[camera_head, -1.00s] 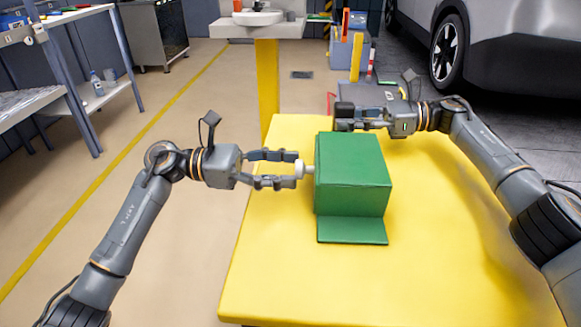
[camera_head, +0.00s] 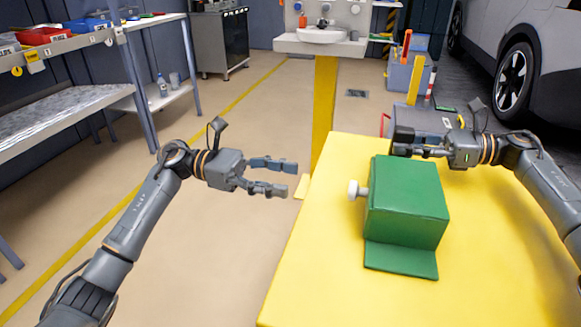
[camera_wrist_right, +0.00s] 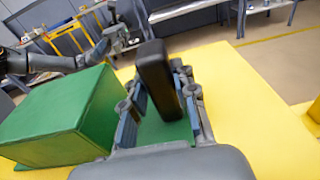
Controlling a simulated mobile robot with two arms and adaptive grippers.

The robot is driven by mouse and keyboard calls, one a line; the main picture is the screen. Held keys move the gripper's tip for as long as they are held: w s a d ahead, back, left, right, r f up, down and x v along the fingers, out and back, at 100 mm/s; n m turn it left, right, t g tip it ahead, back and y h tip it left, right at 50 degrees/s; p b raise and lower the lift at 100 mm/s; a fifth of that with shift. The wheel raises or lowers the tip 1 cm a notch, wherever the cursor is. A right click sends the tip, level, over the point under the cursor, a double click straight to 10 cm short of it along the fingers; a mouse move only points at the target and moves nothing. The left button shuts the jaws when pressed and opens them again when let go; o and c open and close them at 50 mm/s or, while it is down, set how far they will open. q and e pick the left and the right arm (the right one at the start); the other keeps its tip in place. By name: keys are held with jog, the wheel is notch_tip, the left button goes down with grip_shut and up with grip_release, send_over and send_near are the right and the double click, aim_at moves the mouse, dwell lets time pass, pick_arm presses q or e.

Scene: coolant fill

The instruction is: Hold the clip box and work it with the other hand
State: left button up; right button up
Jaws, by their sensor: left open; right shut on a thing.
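The green clip box (camera_head: 408,200) stands on the yellow table, with a flat green flange at its front. A white knob (camera_head: 356,190) sticks out of its left side. My left gripper (camera_head: 290,179) is open and empty, left of the knob and apart from it. My right gripper (camera_head: 408,145) is behind the box, shut on an upright black block (camera_head: 403,136). In the right wrist view the black block (camera_wrist_right: 158,80) stands between the fingers, above a green flange (camera_wrist_right: 165,130) beside the box (camera_wrist_right: 62,115). Its join to the flange is partly hidden by the fingers.
The yellow table (camera_head: 500,270) is bare to the right and front of the box. A workbench with bins (camera_head: 45,36) stands at the left, a sink (camera_head: 322,36) at the back, and a car (camera_head: 515,60) at the back right. Open floor lies left of the table.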

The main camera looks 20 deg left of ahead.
jog(key=o, duration=1.1)
jog(key=shift+d, duration=0.15)
